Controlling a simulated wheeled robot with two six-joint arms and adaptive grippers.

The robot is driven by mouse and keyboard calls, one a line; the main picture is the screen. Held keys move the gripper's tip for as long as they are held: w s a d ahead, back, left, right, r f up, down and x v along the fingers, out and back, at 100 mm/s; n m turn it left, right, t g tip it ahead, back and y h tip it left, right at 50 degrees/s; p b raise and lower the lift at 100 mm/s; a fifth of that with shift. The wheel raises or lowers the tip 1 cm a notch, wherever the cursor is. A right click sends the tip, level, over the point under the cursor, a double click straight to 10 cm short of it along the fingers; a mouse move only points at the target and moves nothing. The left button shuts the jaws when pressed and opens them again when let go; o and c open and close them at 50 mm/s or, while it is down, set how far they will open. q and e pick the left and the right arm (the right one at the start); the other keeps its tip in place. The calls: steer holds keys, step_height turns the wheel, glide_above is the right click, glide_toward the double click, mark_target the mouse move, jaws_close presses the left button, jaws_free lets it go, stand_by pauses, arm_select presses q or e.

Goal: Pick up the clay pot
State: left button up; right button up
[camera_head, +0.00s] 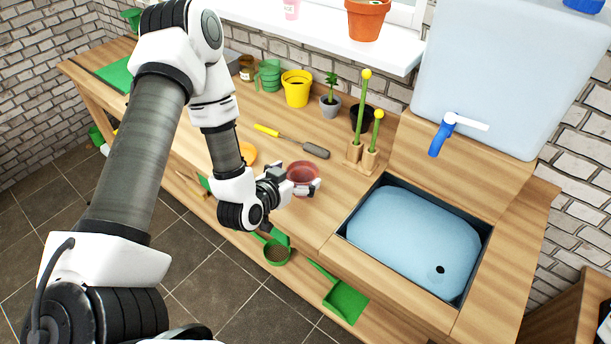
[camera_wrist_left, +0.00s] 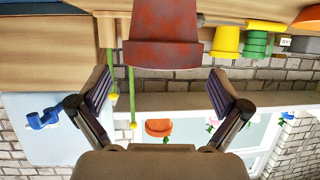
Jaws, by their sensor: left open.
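The reddish clay pot (camera_head: 303,171) stands upright near the front edge of the wooden worktop, left of the sink. My left gripper (camera_head: 297,182) is open beside it at worktop level, with its fingers spread towards the pot's sides. In the left wrist view the scene is upside down. There the clay pot (camera_wrist_left: 163,45) is centred between the open fingertips (camera_wrist_left: 159,73), with a gap on each side. In the head view the gripper hides part of the pot's lower side. My right gripper is in neither view.
A basin (camera_head: 412,238) lies right of the pot. Another terracotta pot (camera_head: 367,20) stands on the windowsill.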

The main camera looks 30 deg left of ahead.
mark_target(308, 169)
arm_select(q)
steer(key=x, duration=0.3)
steer(key=f+p+x, duration=0.1)
steer(key=x, duration=0.2)
steer(key=shift+s+a, duration=0.15)
steer(key=shift+s, duration=0.1)
steer(key=shift+s+r, duration=0.2)
steer(key=shift+s, duration=0.05)
steer(key=shift+s+r, duration=0.1)
steer(key=c, duration=1.2)
